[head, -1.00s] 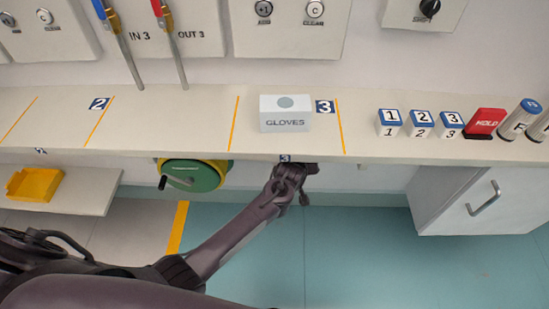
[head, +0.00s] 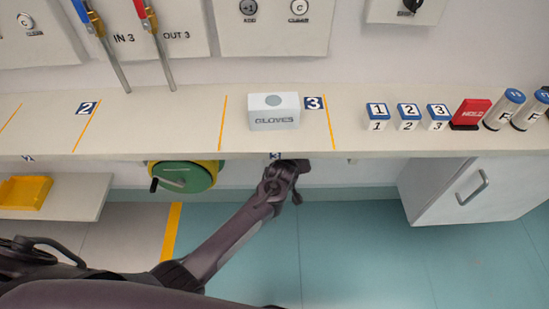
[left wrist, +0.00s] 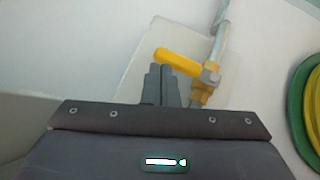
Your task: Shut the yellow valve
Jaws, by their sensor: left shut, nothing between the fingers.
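The yellow valve shows in the left wrist view, with a yellow lever (left wrist: 180,60) pointing left from a metal fitting on a grey pipe (left wrist: 218,45). The lever lies roughly crosswise to the pipe. My left gripper (left wrist: 160,72) is shut and empty, its fingertips just below the lever in the picture; I cannot tell whether they touch it. In the head view my left arm reaches to under the bench's front edge, and the fingers and the valve are hidden there. My right gripper is in neither view.
A green and yellow reel (head: 184,177) with a crank hangs under the bench (head: 190,135), left of my arm. A white cabinet (head: 440,190) stands to the right. A glove box (head: 274,112) stands on the bench above. The teal floor between arm and cabinet is clear.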

